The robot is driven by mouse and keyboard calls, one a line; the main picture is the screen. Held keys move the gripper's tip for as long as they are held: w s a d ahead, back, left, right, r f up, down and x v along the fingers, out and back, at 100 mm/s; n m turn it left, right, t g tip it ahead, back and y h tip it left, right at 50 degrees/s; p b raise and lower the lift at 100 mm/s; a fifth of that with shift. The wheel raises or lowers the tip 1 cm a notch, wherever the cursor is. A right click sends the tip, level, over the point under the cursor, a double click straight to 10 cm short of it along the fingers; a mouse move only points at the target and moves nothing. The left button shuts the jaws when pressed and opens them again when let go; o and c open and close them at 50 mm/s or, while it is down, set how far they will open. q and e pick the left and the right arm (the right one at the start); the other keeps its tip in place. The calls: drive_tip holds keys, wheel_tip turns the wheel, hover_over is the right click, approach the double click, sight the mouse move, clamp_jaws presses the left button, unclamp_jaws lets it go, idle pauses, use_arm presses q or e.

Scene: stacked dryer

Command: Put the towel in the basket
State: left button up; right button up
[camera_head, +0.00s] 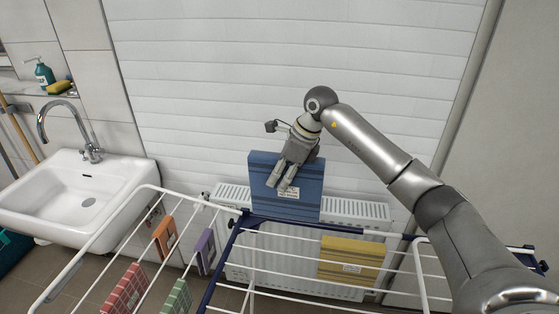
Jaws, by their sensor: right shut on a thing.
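A blue towel (265,178) with a small white label stands upright at the back of the drying rack, in front of the radiator. My right gripper (285,186) comes down over it from above and is shut on it, fingers against its front face. The towel's lower edge is by the rack's dark blue bar; I cannot tell if it still touches the rack. A yellow towel (350,262) hangs on the rack to the right. My left gripper is not in view. No basket can be made out for certain.
The white drying rack (150,190) fills the foreground, with small red, orange, purple and green cloths (126,288) at its left. A white radiator (360,212) and wall are behind. A sink (75,195) is left. A teal object (12,248) is cut off at the left edge.

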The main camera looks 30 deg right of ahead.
sight(281, 194)
drive_tip(key=shift+f, duration=0.1)
drive_tip(key=shift+f+b, duration=1.85)
drive_tip(key=shift+f, duration=1.2)
